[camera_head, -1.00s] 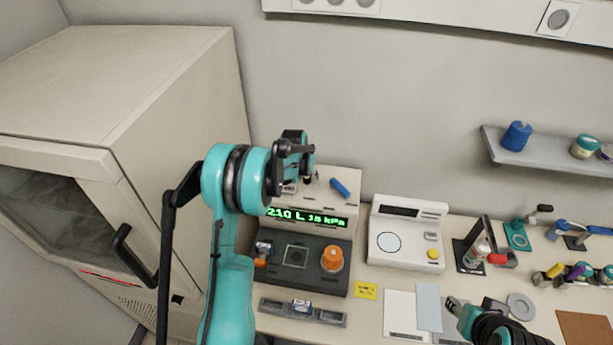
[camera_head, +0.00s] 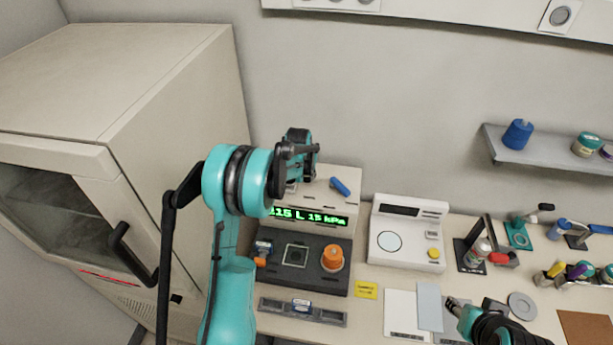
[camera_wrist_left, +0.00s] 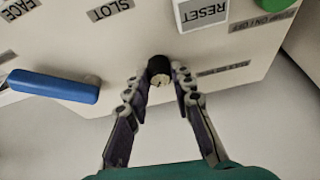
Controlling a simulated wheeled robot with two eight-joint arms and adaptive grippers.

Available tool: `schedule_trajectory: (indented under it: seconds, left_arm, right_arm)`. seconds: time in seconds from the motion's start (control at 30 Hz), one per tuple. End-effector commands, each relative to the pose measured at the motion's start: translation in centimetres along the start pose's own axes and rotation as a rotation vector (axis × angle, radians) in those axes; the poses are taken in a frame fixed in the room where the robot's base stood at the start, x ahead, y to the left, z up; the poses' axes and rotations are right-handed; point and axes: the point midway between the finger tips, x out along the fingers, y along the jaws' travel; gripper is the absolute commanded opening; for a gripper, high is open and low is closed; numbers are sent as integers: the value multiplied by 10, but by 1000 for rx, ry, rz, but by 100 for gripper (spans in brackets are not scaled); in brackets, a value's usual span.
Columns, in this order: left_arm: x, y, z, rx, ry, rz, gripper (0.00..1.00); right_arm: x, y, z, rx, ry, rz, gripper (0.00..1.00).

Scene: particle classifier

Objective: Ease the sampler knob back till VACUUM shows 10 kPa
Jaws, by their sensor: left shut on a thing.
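The sampler unit (camera_head: 342,237) stands on the bench. Its green display (camera_head: 322,217) ends in 15 L and 15 kPa; the left end is hidden by my left arm. My left gripper (camera_head: 306,160) is over the back of the unit's top. In the left wrist view my left gripper (camera_wrist_left: 160,90) has its fingertips closed on both sides of a small black knob (camera_wrist_left: 159,66), which I take as the sampler knob. The small label by the knob is unreadable. My right gripper (camera_head: 453,304) is low at the right above the bench, its jaws too small to judge.
A blue lever (camera_wrist_left: 53,86) and a RESET button (camera_wrist_left: 203,13) are on the unit near the knob. An orange knob (camera_head: 332,258) stands on the dark front panel. A white instrument (camera_head: 406,236) is at the right, a large cabinet (camera_head: 110,90) at the left.

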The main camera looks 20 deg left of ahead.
Motion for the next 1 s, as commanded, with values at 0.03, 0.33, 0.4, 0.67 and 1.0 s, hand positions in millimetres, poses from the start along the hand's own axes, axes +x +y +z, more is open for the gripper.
schedule_trajectory:
  seconds: [0.03, 0.33, 0.4, 0.67, 1.0]
  left_arm:
    - [2, 1, 1, -29, 0, -13, 0]
    - [2, 3, 0, -277, -1, -116, 0]
    - [2, 3, 0, -335, -2, -141, 0]
    - [2, 4, -1, -529, -4, -220, 0]
    - [1, 4, -2, -682, -6, -283, 0]
  right_arm:
    - [4, 0, 3, 0, 0, 0, 40]
    - [17, 0, 12, 0, 0, 0, 40]
    - [20, 0, 14, 0, 0, 0, 40]
    - [27, 0, 19, 0, 0, 0, 40]
    - [31, 0, 22, 0, 0, 0, 40]
